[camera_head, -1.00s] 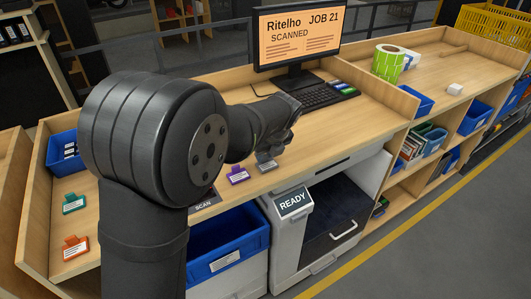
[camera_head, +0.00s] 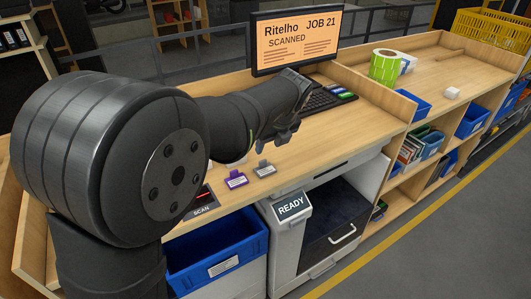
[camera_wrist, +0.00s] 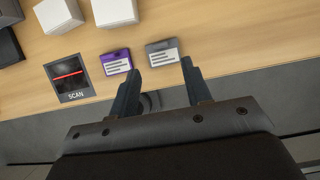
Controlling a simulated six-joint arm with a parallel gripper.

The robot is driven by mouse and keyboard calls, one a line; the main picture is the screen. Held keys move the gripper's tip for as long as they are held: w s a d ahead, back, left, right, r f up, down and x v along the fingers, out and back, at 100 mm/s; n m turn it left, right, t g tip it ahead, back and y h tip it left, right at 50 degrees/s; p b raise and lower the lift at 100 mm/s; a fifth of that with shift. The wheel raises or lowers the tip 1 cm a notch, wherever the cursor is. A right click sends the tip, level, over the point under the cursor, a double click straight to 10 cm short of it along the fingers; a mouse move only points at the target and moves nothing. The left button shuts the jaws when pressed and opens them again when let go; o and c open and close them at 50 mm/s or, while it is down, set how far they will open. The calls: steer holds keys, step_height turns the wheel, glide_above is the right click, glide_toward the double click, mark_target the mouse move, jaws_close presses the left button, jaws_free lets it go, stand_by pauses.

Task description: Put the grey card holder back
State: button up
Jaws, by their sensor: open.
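The grey card holder (camera_head: 264,170) stands on the wooden bench near its front edge, just right of the purple card holder (camera_head: 236,180). In the wrist view the grey holder (camera_wrist: 163,54) shows its white label, with the purple holder (camera_wrist: 116,62) to its left. My gripper (camera_wrist: 160,69) is open and empty. Its fingers point toward the grey holder, which appears just beyond and between the tips, apart from them. In the head view my gripper (camera_head: 287,132) hangs above and behind the holder, and its fingers are partly hidden.
The scan pad (camera_head: 202,203) lies left of the purple holder, lit red. White boxes (camera_wrist: 114,11) sit behind. A monitor (camera_head: 295,42) and keyboard (camera_head: 325,98) stand at the back. A blue bin (camera_head: 218,252) is below the bench, beside the READY machine (camera_head: 292,205).

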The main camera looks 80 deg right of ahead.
mark_target(263, 160)
steer(key=v, duration=0.3)
steer(key=shift+s+a+r, duration=0.1)
steer(key=shift+r, duration=0.25)
steer(key=x, duration=1.2)
steer(key=shift+f, duration=0.15)
step_height(263, 160, up, 3)
steer(key=shift+f, duration=0.2)
steer(key=shift+r, duration=0.8)
